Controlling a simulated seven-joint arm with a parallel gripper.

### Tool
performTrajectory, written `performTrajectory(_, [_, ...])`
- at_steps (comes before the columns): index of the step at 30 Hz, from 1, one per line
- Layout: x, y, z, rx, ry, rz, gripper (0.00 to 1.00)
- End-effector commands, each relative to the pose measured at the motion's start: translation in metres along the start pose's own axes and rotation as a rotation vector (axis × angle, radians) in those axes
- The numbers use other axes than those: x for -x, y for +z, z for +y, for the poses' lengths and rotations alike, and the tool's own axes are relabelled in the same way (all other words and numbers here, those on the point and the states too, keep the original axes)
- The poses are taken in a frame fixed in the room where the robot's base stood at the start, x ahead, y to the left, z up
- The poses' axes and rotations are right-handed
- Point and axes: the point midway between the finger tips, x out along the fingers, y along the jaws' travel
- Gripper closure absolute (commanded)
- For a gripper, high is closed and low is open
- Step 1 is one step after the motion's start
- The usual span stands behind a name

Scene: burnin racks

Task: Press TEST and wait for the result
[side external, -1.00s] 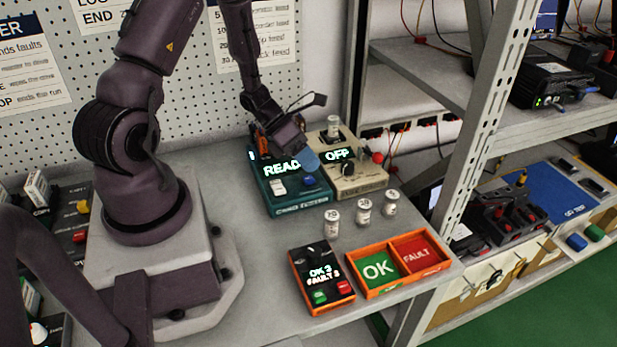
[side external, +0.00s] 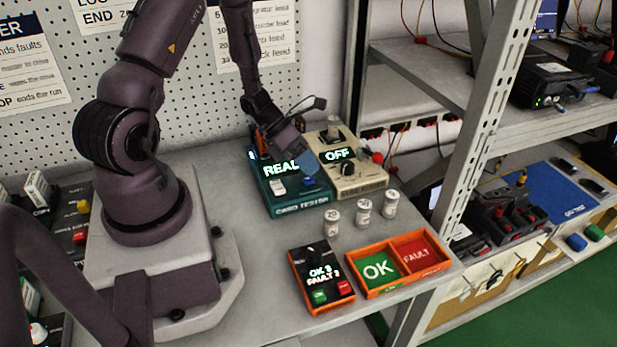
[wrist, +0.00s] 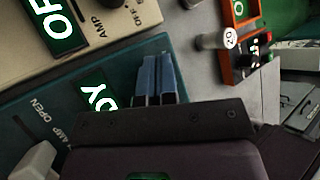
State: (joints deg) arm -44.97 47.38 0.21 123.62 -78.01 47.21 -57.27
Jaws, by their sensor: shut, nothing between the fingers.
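The teal card tester (side external: 296,203) stands on the bench near the pegboard. Its lit display (side external: 279,169) appears to read READY, with the end covered by my gripper. On its top are a white lever or key (side external: 278,186) and a blue button (side external: 309,182); I cannot read a TEST label. My gripper (side external: 307,163) is shut and empty, its blue fingertips pointing down just above and behind the blue button. A gap seems to remain, but contact is hard to judge. In the wrist view the closed blue fingers (wrist: 158,78) hang over the tester beside the display (wrist: 97,92).
A beige unit (side external: 352,180) reading OFF adjoins the tester's right. Several small labelled cylinders (side external: 363,208) stand in front. A counter box (side external: 322,280) and an orange tray (side external: 398,265) with OK and FAULT bins sit at the front edge. A metal rack post (side external: 480,130) rises at right.

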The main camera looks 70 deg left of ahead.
Motion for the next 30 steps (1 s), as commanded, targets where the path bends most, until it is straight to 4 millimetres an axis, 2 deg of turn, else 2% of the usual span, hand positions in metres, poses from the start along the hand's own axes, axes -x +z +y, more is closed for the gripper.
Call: performTrajectory(30, [-0.0062,-0.0044,0.0048,0.000,0.001,0.000,1.00])
